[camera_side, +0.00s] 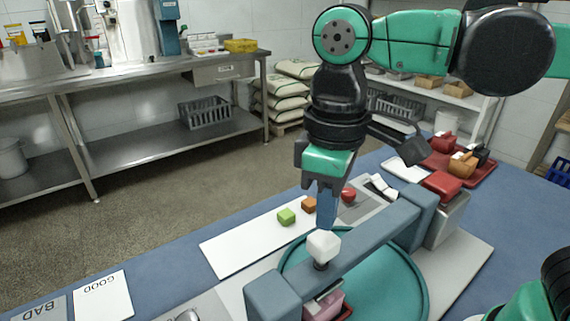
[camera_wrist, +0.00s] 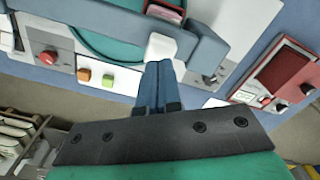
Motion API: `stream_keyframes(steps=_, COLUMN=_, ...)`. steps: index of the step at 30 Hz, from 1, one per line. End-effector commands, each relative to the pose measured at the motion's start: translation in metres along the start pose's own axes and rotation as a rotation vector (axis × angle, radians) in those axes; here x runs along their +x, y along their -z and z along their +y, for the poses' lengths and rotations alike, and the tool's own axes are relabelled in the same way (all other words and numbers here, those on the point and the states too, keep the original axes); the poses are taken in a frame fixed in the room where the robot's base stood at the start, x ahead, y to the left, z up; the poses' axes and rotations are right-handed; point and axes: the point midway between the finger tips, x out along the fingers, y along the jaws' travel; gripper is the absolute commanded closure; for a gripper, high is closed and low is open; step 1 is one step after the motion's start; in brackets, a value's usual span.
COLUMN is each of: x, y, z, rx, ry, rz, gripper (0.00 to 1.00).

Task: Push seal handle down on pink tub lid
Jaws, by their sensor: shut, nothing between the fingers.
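The seal handle's white knob (camera_side: 323,245) sits on a short dark stem at the blue-grey crossbar (camera_side: 370,243). The pink tub (camera_side: 325,306) is under the bar, partly hidden by it. My gripper (camera_side: 326,224) is shut and empty, pointing down, with its blue fingertips right at the top of the knob in the side view. In the wrist view the shut fingertips (camera_wrist: 155,66) meet the knob's lower edge (camera_wrist: 161,46); I cannot tell whether they touch it. A pink piece of the tub (camera_wrist: 166,13) shows beyond the bar there.
A round teal turntable (camera_side: 385,285) lies under the bar. Green (camera_side: 286,216) and orange (camera_side: 309,204) cubes sit on a white board behind my gripper. A red button (camera_side: 348,195) is near. A red tray (camera_side: 440,165) with several items stands at the back right.

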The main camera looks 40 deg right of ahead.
Motion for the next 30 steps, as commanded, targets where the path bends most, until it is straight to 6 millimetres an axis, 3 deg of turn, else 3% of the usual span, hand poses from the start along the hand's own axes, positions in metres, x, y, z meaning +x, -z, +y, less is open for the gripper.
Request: stream_keyframes(steps=30, x=0.015, y=0.000, z=0.000, rx=0.000, ry=0.000, rz=0.000, gripper=1.00)
